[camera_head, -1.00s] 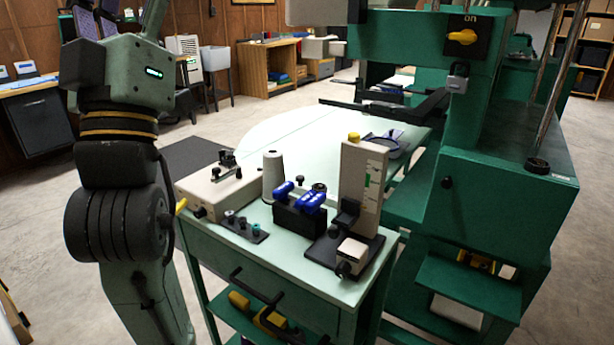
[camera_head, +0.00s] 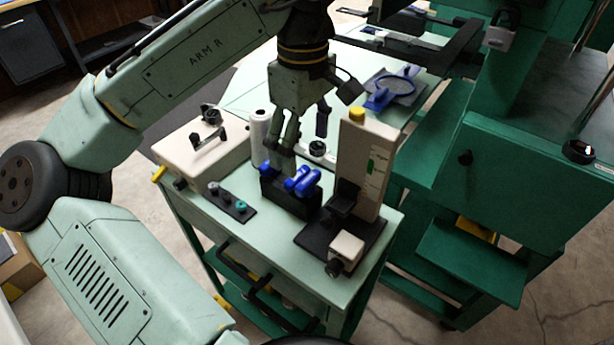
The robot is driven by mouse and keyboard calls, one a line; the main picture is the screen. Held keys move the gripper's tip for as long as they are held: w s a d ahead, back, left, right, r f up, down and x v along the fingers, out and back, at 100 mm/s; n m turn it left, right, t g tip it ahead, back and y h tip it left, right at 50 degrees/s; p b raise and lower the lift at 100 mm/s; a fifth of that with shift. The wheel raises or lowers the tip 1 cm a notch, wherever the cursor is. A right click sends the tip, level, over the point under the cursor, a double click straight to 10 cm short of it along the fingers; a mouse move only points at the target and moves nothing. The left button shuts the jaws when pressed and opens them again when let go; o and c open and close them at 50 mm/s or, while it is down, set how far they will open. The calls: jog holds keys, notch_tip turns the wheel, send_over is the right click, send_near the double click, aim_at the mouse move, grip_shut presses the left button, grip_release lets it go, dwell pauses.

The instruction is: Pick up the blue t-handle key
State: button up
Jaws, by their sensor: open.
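Blue T-handle keys stand in a black holder block (camera_head: 287,197) on the pale green cart top. One blue handle (camera_head: 303,183) shows clearly at the right of the block. Another bit of blue (camera_head: 266,168) shows at the left, partly hidden by my fingers. My gripper (camera_head: 284,158) is open and points down over the left part of the block, its fingertips close to the left blue handle. I cannot tell whether they touch it or are around it. The key shafts are hidden in the block.
A beige-and-black gauge stand (camera_head: 367,165) rises right of the block. A white thread cone (camera_head: 259,135) is behind it, left of my fingers. A beige box (camera_head: 200,145) and a small black rack (camera_head: 232,204) are at left. A green machine (camera_head: 530,190) stands at right.

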aim_at(309, 179)
notch_tip(309, 179, down, 3)
jog(key=shift+f, duration=0.15)
jog(key=shift+s+d+f+p, duration=0.1)
jog(key=shift+d+f+p, duration=0.1)
jog(key=shift+f, duration=0.7)
jog(key=shift+w+d+f+p, duration=0.1)
jog(key=shift+f+p, duration=0.1)
jog(key=shift+f, duration=0.65)
jog(key=shift+s+d+f+p, duration=0.1)
jog(key=shift+f+p, duration=0.1)
jog(key=shift+f, duration=0.7)
jog(key=shift+c, duration=0.4)
jog(key=c, duration=1.4)
